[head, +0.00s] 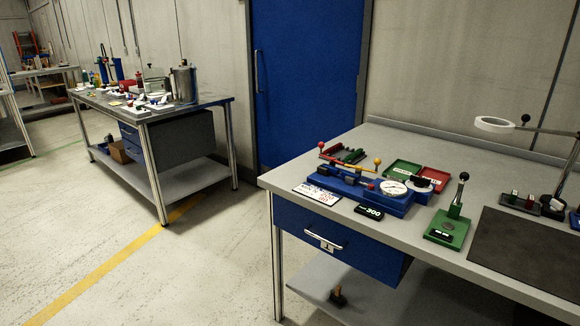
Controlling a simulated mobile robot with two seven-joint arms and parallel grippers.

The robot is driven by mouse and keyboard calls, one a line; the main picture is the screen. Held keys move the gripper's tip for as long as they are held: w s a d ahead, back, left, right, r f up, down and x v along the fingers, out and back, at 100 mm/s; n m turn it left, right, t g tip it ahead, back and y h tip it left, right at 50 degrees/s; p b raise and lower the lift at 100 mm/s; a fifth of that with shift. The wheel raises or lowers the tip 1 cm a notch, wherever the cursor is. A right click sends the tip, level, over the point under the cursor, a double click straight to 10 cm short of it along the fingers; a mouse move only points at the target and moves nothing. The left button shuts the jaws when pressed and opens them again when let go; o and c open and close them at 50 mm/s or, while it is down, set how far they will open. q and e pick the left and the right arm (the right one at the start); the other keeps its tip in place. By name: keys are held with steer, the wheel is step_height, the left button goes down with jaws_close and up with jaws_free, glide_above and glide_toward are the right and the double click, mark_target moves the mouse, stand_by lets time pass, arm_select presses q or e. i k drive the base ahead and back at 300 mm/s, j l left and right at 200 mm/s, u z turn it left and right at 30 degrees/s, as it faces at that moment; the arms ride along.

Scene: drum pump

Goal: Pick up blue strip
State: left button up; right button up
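I cannot pick out a separate blue strip for certain. On the right bench (440,258), a long blue device (350,186) with a round white dial (393,187) and red and yellow ball levers lies near the front left. A small blue item (574,220) is cut off at the right edge, too small to identify. Neither of my grippers is in view.
A second bench (215,101) at the left carries a metal pot (183,84) and several small items. Green and red trays (403,170), a green lever tool (446,228) and a dark mat (530,255) are on the right bench. Open floor lies between the benches.

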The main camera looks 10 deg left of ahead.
mark_target(336, 172)
steer(key=u, duration=0.15)
steer(key=i+z, duration=0.35)
steer(key=i+j+z, duration=0.1)
steer(key=z, duration=0.3)
steer(key=i+j+z, duration=0.2)
steer(key=z, duration=0.15)
